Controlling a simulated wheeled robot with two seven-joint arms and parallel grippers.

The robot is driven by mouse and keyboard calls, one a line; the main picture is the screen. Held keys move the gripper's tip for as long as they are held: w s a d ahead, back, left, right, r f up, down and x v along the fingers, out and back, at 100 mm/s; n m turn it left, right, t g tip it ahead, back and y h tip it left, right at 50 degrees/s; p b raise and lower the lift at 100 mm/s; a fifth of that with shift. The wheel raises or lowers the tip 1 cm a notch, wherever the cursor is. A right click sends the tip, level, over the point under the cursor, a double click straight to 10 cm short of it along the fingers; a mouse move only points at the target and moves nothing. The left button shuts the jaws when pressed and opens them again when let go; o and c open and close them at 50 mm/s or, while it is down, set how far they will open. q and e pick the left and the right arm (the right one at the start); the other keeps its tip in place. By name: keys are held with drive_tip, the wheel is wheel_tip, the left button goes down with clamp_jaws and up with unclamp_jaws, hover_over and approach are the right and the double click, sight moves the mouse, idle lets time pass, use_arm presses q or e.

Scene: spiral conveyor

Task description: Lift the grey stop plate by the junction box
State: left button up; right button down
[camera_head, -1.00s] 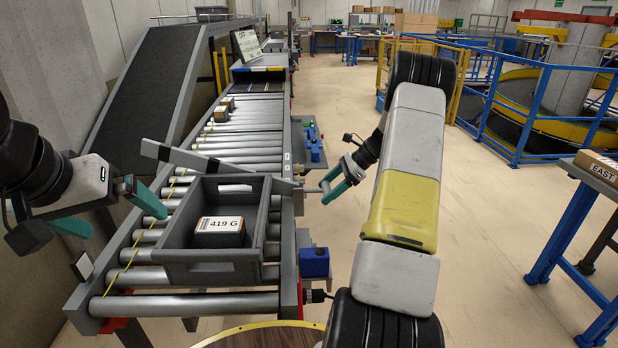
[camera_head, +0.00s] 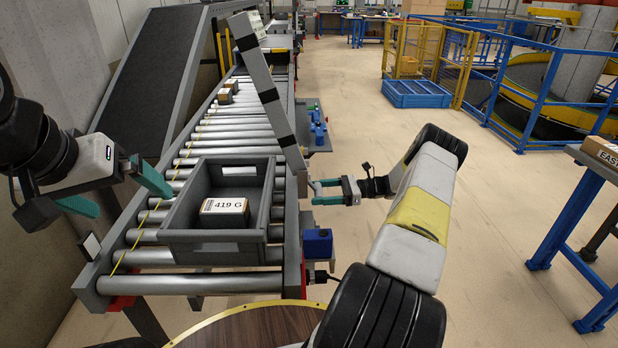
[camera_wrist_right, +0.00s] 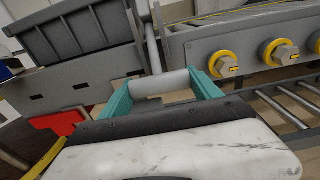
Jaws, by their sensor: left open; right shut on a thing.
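The grey stop plate (camera_head: 266,85) with dark bands stands steeply raised over the right side of the roller conveyor in the head view. Its lower end is by the conveyor's right rail. My right gripper (camera_head: 318,192) is shut on the plate's light grey handle bar (camera_wrist_right: 160,84), which spans between the teal fingers in the right wrist view. My left gripper (camera_head: 122,192) is open and empty, left of the grey tote (camera_head: 215,252). The tote sits on the rollers under the raised plate and holds a box labelled 419 G (camera_head: 224,212).
A blue junction box (camera_head: 317,243) is on the conveyor's right side near the front. Small cartons (camera_head: 226,95) lie farther up the rollers (camera_head: 225,133). A round wooden top (camera_head: 250,330) is at the front.

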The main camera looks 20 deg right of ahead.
drive_tip(key=shift+a+f, duration=0.45)
drive_tip(key=shift+a, duration=0.05)
drive_tip(key=shift+w+a+f+y, duration=0.25)
drive_tip(key=shift+a+y, duration=0.1)
drive_tip(key=shift+a, duration=0.25)
drive_tip(key=shift+w+a+f+y, duration=0.1)
drive_tip(key=shift+a+f+y, duration=0.2)
drive_tip(key=shift+a, duration=0.25)
drive_tip(key=shift+a+r, duration=0.1)
drive_tip(key=shift+c, duration=0.6)
unclamp_jaws()
drive_tip(key=shift+w, duration=0.1)
drive_tip(key=v, duration=0.7)
drive_tip(key=shift+d, duration=0.4)
